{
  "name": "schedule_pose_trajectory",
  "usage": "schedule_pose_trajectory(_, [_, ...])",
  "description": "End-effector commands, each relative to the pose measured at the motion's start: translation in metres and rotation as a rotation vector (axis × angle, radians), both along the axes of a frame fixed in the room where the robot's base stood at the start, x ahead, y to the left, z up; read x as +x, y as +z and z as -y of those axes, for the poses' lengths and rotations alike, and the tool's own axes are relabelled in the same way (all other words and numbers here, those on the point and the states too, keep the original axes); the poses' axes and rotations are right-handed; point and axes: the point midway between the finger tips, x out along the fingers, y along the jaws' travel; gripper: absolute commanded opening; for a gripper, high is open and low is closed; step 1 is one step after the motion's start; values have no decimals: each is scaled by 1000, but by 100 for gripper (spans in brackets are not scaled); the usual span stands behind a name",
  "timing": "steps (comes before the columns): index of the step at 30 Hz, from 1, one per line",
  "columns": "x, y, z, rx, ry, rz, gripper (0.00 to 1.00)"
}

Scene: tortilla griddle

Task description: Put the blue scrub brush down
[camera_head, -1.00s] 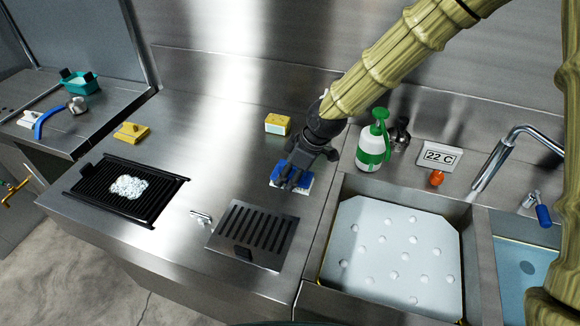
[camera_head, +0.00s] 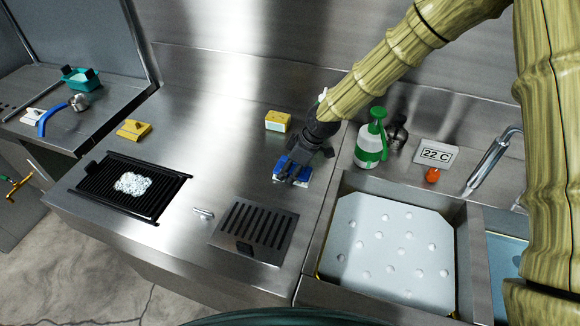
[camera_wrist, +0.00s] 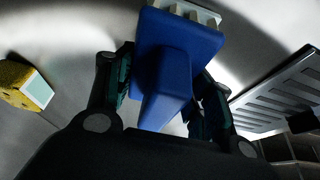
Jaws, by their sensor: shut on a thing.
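The blue scrub brush (camera_head: 293,174) has a blue body and pale bristles below. My gripper (camera_head: 297,165) is shut on it from above, over the steel counter (camera_head: 215,165). In the wrist view the brush (camera_wrist: 178,65) lies between the two dark fingers (camera_wrist: 160,85), with its white bristles at the top edge. The brush is at or just above the counter, behind the slotted drain; I cannot tell whether the bristles touch.
A yellow sponge (camera_head: 278,121) stands behind the brush and a green-and-white spray bottle (camera_head: 370,142) to its right. The slotted drain plate (camera_head: 255,228) is in front. The black griddle (camera_head: 128,188) with whitish foam is left. The sink (camera_head: 335,275) is at right.

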Motion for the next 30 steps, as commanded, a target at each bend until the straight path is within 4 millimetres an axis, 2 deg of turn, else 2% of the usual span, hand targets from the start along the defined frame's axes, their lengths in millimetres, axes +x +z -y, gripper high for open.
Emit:
schedule_pose_trajectory(7, [0,-3,0,0,0,0,15])
schedule_pose_trajectory(8, [0,-3,0,0,0,0,54])
schedule_pose_trajectory(11, [0,-3,0,0,0,0,73])
schedule_pose_trajectory(22, [0,-1,0,0,-1,0,74])
schedule_pose_trajectory(26, [0,5,3,1,-1,1,74])
schedule_pose_trajectory(30, [-2,20,8,1,-2,2,74])
